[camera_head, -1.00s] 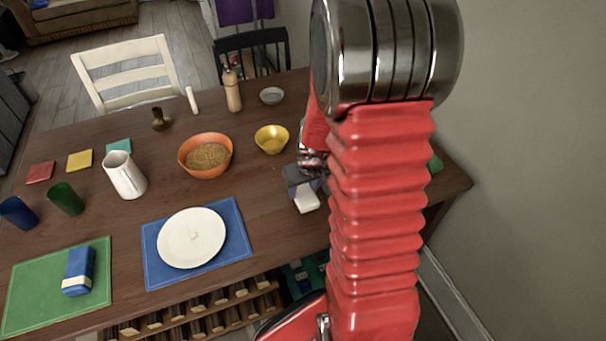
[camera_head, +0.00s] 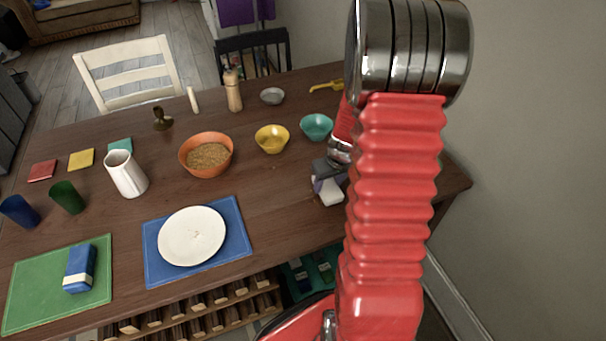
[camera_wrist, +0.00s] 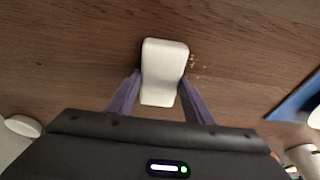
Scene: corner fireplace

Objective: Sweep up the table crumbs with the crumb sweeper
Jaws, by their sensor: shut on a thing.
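The crumb sweeper (camera_wrist: 163,62) is a white, rounded block held between the purple fingers of my gripper (camera_wrist: 162,92) in the wrist view. My gripper is shut on it, close over the brown wooden table (camera_wrist: 80,45). Tan crumbs (camera_wrist: 193,65) lie in a small patch just right of the sweeper in that view. In the head view the white sweeper (camera_head: 331,194) shows below my gripper (camera_head: 326,181), near the table's right end. I cannot make out the crumbs on the wood there, and cannot tell whether the sweeper touches the table.
A white plate (camera_head: 192,236) lies on a blue placemat (camera_head: 236,230) left of my gripper. Yellow (camera_head: 272,139), teal (camera_head: 317,126) and orange (camera_head: 205,143) bowls stand behind. A white pitcher (camera_head: 125,174) and cups are farther left. Bare wood lies between placemat and gripper.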

